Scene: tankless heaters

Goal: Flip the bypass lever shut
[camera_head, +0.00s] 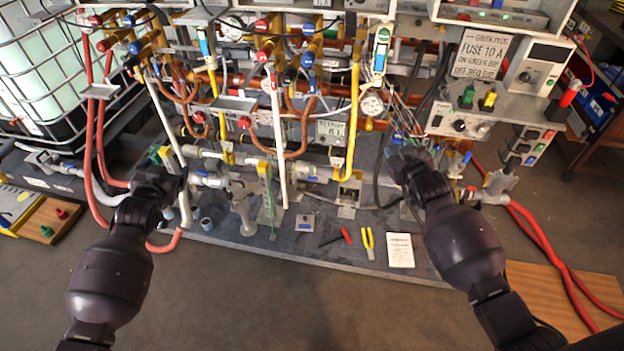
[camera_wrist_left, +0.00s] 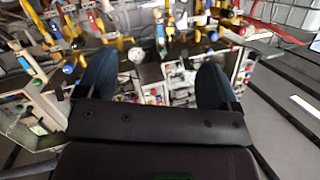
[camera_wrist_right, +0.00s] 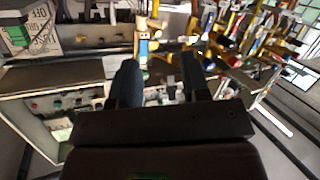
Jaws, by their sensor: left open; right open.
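I cannot tell which handle is the bypass lever. My right gripper (camera_head: 408,158) is in front of the lower right part of the rig, below the grey control box. It is open and empty in the right wrist view (camera_wrist_right: 160,78).
Red hoses run down at the left (camera_head: 98,150) and right (camera_head: 540,235). A caged white tank (camera_head: 45,70) stands at the left. A screwdriver (camera_head: 346,236), yellow pliers (camera_head: 367,243) and a paper (camera_head: 400,250) lie on the base plate.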

